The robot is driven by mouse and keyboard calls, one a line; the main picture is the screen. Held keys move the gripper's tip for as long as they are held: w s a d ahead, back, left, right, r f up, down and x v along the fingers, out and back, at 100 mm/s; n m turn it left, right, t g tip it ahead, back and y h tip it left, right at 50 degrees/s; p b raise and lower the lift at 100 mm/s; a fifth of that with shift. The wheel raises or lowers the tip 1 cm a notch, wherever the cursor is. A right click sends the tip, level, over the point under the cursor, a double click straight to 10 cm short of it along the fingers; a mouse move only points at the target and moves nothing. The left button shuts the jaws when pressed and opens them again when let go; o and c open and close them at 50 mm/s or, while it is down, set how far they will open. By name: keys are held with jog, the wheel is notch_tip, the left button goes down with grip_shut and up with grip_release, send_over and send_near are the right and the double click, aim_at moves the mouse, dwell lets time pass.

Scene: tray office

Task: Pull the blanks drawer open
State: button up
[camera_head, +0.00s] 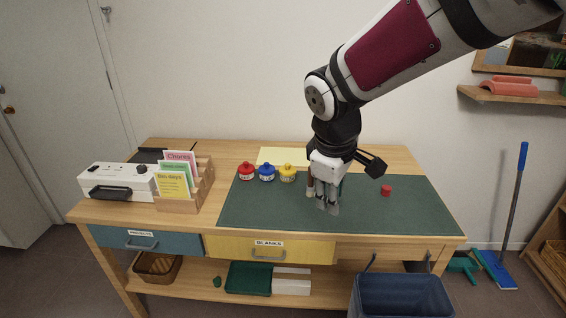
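The blanks drawer (313,251) is a yellow front under the table top, with a white label reading BLANKS and a grey bar handle (269,257) in its middle. It looks shut, its front in line with the table's front. My gripper (330,206) points down over the green mat (410,213), behind and to the right of the handle and apart from it. Its fingers overlap in this view, so I cannot tell whether it is open or shut. A small brownish thing stands close by the fingers, partly hidden.
A blue drawer (150,241) is to the left. A blue bin (402,296) stands at the front right. Red, blue and yellow pots (267,173), a wooden card holder (200,188) and a small red piece (386,190) are on top. The space before the yellow drawer looks clear.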

jog(key=w+a+f+n+b, duration=0.35)
jog(key=w+a+f, duration=0.25)
jog(key=a+f, duration=0.45)
jog(key=n+g+y+b, duration=0.1)
jog(key=n+b, duration=0.2)
send_near(268, 254)
jog(key=f, duration=0.1)
jog(key=s+f, duration=0.1)
jog(key=f, duration=0.3)
jog(key=shift+s+d+f, duration=0.1)
jog(key=shift+s+d, duration=0.25)
grip_shut()
